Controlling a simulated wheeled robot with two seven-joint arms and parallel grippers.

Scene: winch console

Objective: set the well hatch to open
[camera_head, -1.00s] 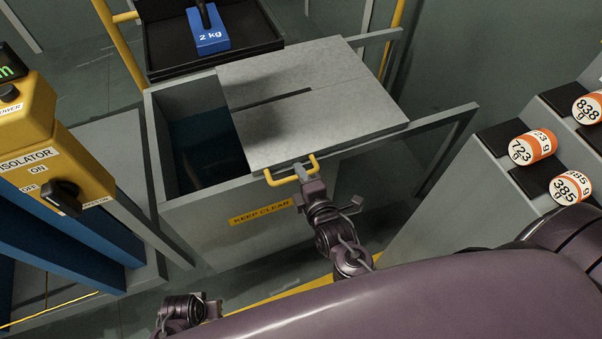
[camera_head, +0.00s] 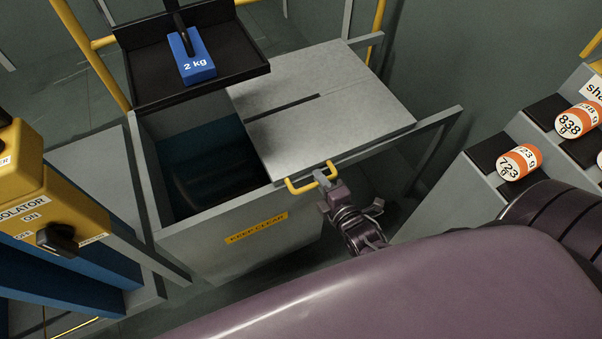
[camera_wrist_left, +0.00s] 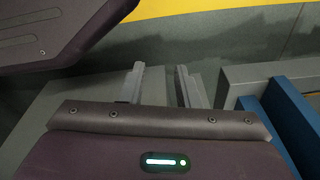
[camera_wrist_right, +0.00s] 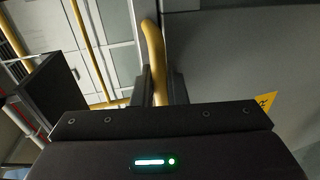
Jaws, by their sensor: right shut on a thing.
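The well hatch (camera_head: 300,115) is a grey sliding plate with a dark slot, lying over the right part of the well box. The left part of the well (camera_head: 205,165) is uncovered and shows a dark interior. A yellow handle (camera_head: 300,187) is on the hatch's front edge. My right gripper (camera_head: 325,178) is shut on this handle; in the right wrist view the yellow bar (camera_wrist_right: 153,50) passes between the fingers (camera_wrist_right: 160,85). My left gripper (camera_wrist_left: 160,85) shows only in the left wrist view, its fingers apart with nothing between them.
A black tray (camera_head: 140,95) with a blue 2 kg weight (camera_head: 195,62) stands behind the well. A yellow isolator box (camera_head: 45,215) is at left. Orange-white weights (camera_head: 519,162) sit on a stepped rack at right. Side rails (camera_head: 440,125) flank the well.

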